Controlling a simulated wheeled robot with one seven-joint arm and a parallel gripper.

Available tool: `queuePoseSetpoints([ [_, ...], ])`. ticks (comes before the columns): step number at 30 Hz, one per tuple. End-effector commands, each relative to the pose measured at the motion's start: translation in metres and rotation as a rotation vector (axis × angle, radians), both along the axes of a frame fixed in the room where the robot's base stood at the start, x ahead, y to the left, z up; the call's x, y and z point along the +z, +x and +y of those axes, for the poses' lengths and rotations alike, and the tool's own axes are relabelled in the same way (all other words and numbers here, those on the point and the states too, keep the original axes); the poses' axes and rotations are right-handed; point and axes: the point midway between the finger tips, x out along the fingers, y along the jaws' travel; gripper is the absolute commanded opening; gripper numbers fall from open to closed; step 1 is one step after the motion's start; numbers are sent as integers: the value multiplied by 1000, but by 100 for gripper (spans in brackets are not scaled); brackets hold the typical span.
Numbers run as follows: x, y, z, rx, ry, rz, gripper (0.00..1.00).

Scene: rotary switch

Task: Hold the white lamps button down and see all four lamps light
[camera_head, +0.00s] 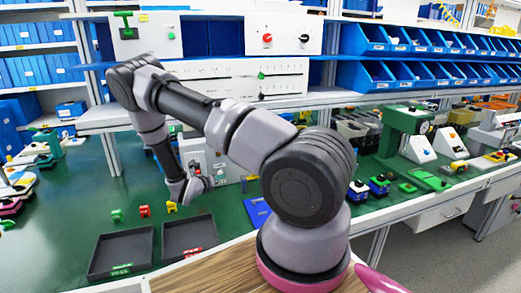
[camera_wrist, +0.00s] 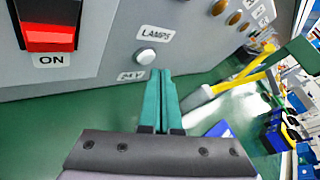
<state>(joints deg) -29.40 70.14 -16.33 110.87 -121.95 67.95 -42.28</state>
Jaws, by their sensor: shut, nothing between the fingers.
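The white lamps button (camera_wrist: 145,56) sits on the grey panel (camera_wrist: 110,72) below a label reading LAMPS (camera_wrist: 156,32), with a 24 V label under it. My gripper (camera_wrist: 161,71) is shut and empty, its teal fingertips just below and right of the button in the wrist view. The button stays visible, and I cannot tell whether the fingertips touch the panel. Brown-amber round lamps (camera_wrist: 235,18) show at the top right and look unlit; I cannot see all of them clearly. In the head view the grey control box (camera_head: 193,152) is partly hidden by my arm.
A red rocker switch (camera_wrist: 48,38) glows above an ON label at the left. A yellow-and-grey object (camera_wrist: 232,84) lies right of the fingers. Two dark trays (camera_head: 120,252) and small coloured pieces (camera_head: 144,211) are on the green bench in the head view.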

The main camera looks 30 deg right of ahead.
Motion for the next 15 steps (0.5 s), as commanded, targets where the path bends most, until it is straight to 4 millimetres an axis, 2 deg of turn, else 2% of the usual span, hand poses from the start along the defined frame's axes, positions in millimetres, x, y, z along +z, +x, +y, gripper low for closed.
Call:
queuePoseSetpoints([
  [7,0,-3,1,0,-1,1,0],
  [15,0,-29,6,0,-1,1,0],
])
